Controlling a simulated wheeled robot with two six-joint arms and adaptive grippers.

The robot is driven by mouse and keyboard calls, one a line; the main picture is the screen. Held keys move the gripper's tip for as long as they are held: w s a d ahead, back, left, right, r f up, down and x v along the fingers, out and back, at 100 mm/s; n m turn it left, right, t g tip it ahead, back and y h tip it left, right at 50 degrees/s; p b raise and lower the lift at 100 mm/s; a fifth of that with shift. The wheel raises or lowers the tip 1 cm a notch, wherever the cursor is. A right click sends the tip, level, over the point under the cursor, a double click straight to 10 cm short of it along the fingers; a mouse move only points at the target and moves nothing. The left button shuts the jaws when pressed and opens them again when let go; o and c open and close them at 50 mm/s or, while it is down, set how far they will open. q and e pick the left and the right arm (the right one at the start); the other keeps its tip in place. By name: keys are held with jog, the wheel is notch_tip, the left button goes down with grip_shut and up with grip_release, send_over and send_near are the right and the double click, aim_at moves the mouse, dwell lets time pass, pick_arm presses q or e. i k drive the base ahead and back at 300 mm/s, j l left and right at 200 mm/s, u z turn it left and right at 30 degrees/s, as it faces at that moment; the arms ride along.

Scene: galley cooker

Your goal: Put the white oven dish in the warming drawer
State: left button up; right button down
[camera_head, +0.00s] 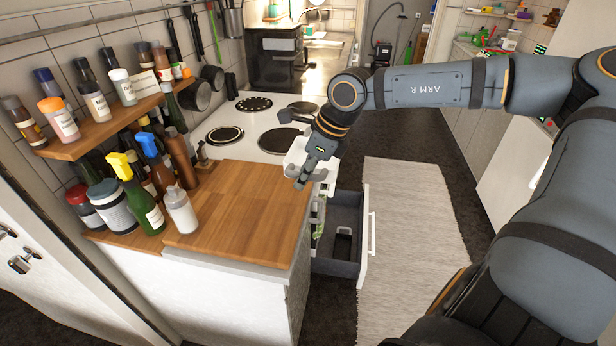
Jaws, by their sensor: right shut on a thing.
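My right gripper (300,178) is at the edge of the wooden counter, in front of the cooker, and is shut on the white oven dish (296,152). The dish shows only in part, as white edges behind the gripper and wrist; the rest is hidden. The warming drawer (335,267) is pulled out low below the cooker, to the right of and beneath the gripper. Its inside is dark grey, its front is white, and a small dark shape shows on its floor. My left gripper is not in view.
The wooden counter (235,215) holds a white bottle (181,210) and several other bottles at its left. The hob (262,125) lies behind the gripper. A wall shelf (110,125) carries jars. A pale rug (415,220) covers clear floor right of the drawer.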

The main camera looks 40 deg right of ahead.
aim_at(345, 221)
jog(key=l+u, duration=0.4)
jog(key=k+l+u, duration=0.1)
jog(key=u, duration=0.25)
jog(key=k+l+u, duration=0.1)
jog(key=l+u, duration=0.3)
